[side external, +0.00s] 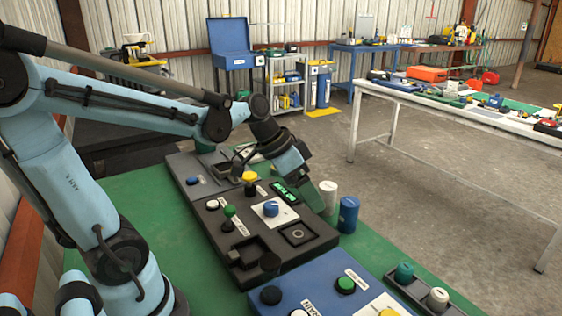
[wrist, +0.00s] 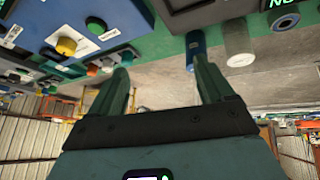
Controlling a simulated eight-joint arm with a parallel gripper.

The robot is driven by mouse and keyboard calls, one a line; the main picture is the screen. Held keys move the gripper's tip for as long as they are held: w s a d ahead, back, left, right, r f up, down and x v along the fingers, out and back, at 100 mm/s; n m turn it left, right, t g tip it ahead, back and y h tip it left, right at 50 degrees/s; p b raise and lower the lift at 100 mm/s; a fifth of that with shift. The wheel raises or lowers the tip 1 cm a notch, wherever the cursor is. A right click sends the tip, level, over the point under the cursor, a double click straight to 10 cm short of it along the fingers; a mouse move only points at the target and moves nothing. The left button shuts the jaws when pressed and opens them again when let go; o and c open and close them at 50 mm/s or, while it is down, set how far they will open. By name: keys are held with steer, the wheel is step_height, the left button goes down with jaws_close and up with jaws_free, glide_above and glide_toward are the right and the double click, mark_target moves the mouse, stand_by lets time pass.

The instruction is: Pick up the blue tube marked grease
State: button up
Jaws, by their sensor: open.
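A blue tube (side external: 348,216) stands upright on the green bench top, just off the right edge of the dark control panel. Its marking is too small to read. A pale, whitish tube (side external: 328,193) stands close beside it. My gripper (side external: 313,198) points down over the panel's right edge, left of both tubes. In the wrist view my gripper (wrist: 162,66) has its two green fingers spread with nothing between them. There the blue tube (wrist: 194,44) shows beyond the right fingertip, which overlaps part of it, and the pale tube (wrist: 238,46) is further right.
The dark panel (side external: 318,240) carries knobs, buttons and a lit green display (side external: 284,191). A blue panel (side external: 318,288) and a tray (side external: 447,308) with two capped cylinders lie at the front. A white-legged table (side external: 480,116) stands across open floor.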

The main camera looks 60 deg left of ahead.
steer(key=w+a+m+h, duration=0.4)
steer(key=w+a, duration=0.1)
steer(key=w, duration=0.1)
steer(key=m+t+h, duration=0.2)
steer(key=m+h, duration=0.1)
steer(key=m, duration=0.1)
glide_toward(348, 200)
steer(key=x, duration=0.9)
steer(key=shift+d, duration=0.15)
steer(key=c, duration=1.3)
